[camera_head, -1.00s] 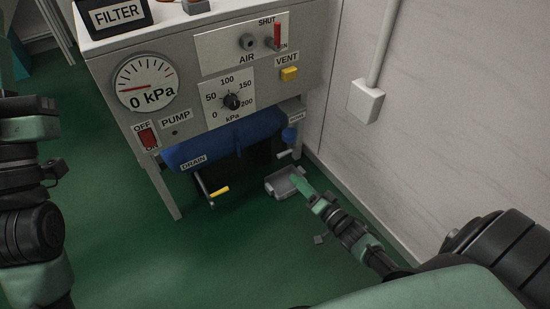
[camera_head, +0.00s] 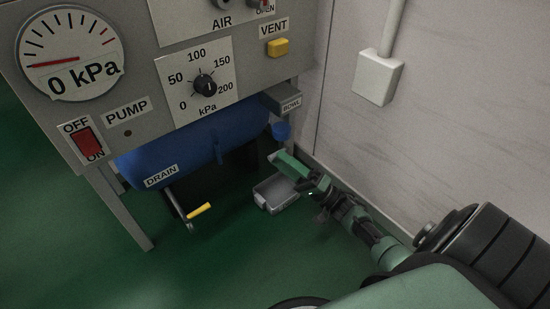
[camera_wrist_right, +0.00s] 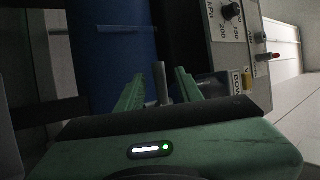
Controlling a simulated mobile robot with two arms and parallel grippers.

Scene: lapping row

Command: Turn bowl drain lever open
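The blue bowl (camera_head: 281,131) hangs below the BOWL label (camera_head: 291,103), at the right end of the blue tank. My right gripper (camera_head: 281,160) is just below the bowl in the head view and covers most of the bowl drain lever there. In the right wrist view the two green fingers (camera_wrist_right: 160,84) are apart, with a grey bar (camera_wrist_right: 161,80), likely the lever, between them. Gaps show on both sides of the bar. Whether the fingers touch it further down is hidden. My left gripper is not in view.
A grey tray (camera_head: 277,196) stands on the green floor below the bowl. The tank's yellow-handled drain lever (camera_head: 200,210) hangs to the left, under the DRAIN label. The wall (camera_head: 420,130) is close on the right. The gauge panel (camera_head: 140,60) overhangs the tank.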

